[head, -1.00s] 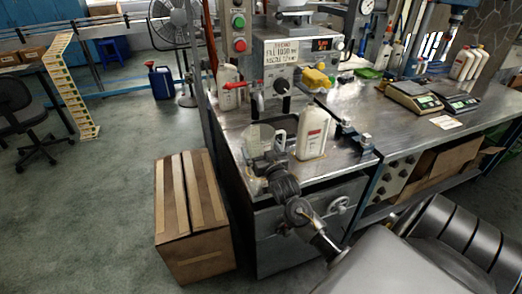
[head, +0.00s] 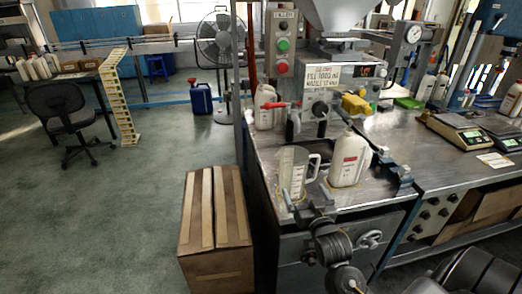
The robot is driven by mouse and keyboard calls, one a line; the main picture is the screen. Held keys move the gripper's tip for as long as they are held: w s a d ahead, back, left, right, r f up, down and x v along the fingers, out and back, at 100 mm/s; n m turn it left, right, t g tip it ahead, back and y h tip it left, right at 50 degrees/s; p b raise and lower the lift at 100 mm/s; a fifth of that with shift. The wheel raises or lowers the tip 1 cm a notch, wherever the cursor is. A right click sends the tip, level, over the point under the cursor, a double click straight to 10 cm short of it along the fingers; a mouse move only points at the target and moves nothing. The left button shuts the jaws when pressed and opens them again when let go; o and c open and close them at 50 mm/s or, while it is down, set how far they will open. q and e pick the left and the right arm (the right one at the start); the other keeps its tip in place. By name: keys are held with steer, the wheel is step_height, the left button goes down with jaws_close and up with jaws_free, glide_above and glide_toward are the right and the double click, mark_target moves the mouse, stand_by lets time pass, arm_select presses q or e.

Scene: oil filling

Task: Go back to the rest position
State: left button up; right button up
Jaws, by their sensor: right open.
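My right gripper (head: 307,208) is open at the front edge of the steel bench, just in front of a clear measuring jug. Its fingers look empty, and I cannot tell whether they touch the jug. The jug (head: 296,168) stands upright on the bench with its handle to the right. A white oil bottle (head: 349,160) with a red and white label stands upright to the right of the jug.
A filling machine (head: 338,75) with red and green buttons stands behind the jug. Scales (head: 455,131) stand on the bench at right. A cardboard box (head: 215,225) stands on the floor left of the bench. Open floor lies farther left.

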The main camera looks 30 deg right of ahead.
steer(key=s+a+f+n+g+y, duration=0.35)
steer(key=s+a+f+g, duration=0.3)
steer(key=a+f, duration=0.35)
steer(key=s+a+f+n+g+y, duration=0.1)
steer(key=s+a+f+g, duration=0.25)
steer(key=s, duration=0.55)
steer(key=s+a+f+n+g+y, duration=0.2)
steer(key=s+a+f+g, duration=0.15)
steer(key=s, duration=0.45)
step_height(320, 180, down, 24)
steer(key=s+g, duration=0.1)
steer(key=s+d+f+g, duration=0.1)
steer(key=s+d+f, duration=0.2)
steer(key=s+f, duration=1.4)
steer(key=shift+f+h, duration=0.35)
steer(key=shift+f, duration=0.1)
